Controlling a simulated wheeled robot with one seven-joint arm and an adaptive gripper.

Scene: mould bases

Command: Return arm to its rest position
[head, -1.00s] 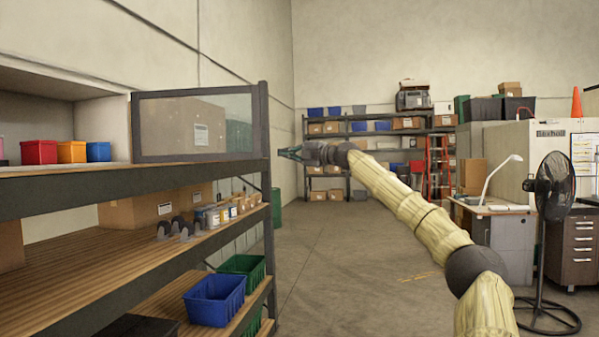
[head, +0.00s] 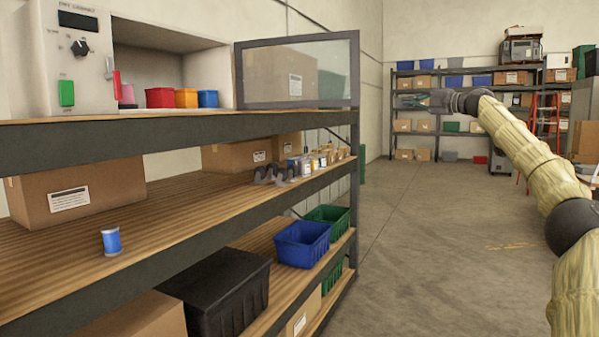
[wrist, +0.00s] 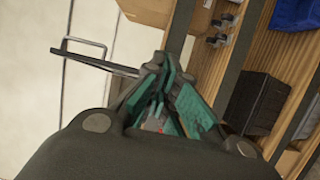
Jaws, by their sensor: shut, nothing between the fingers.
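My gripper (head: 408,100) is at the end of my outstretched arm (head: 535,155) at the right of the head view. It points left, in the air to the right of the near shelf's end post, with the back shelves behind it. Its green-padded fingers are shut with nothing between them; they also show in the wrist view (wrist: 163,98). The arm is raised and clear of the shelf in the head view.
A glass-paned door (head: 297,72) stands open above the near shelf (head: 200,122), beside a cabinet with a control panel (head: 78,55). The floor (head: 440,240) is clear.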

